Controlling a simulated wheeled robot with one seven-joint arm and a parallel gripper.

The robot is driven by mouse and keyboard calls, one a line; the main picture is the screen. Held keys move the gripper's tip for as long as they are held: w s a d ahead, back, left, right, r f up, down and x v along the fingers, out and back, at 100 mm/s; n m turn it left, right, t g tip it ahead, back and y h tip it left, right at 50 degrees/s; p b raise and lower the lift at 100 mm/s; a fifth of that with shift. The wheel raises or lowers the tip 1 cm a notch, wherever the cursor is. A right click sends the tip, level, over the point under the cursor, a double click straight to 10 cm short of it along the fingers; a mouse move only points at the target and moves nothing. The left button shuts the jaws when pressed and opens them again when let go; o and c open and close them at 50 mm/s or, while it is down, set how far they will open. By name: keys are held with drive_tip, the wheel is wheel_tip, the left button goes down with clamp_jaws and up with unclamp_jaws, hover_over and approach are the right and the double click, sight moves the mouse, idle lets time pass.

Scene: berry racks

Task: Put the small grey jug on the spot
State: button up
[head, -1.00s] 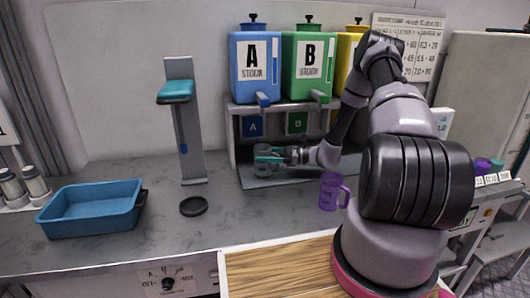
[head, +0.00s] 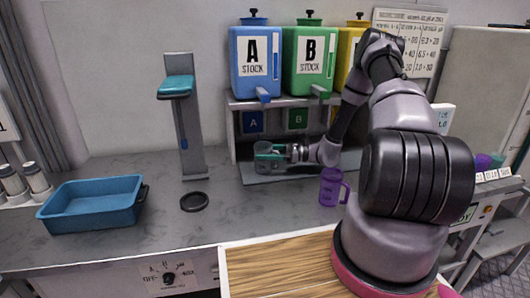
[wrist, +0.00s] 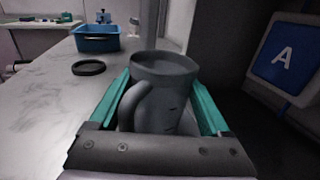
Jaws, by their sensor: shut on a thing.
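The small grey jug (wrist: 165,95) stands upright between the teal fingers of my gripper (wrist: 160,110) in the wrist view, its handle towards the camera. In the head view the jug (head: 264,163) is at the shelf under the blue A container, and my gripper (head: 270,156) is shut on it. I cannot tell whether its base touches the grey plate (head: 290,178) below. A dark round ring (head: 194,202) lies on the counter to the left; it also shows in the wrist view (wrist: 89,68). It may be the spot.
A purple jug (head: 331,187) stands right of the plate, close to my arm. A blue tray (head: 92,222) is at the left. A stand with a teal top (head: 184,130) rises behind the ring.

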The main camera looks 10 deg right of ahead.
drive_tip(key=o, duration=1.2)
drive_tip(key=shift+d, duration=0.1)
drive_tip(key=v, duration=1)
drive_tip(key=shift+s+d, duration=0.15)
drive_tip(key=shift+d, duration=0.15)
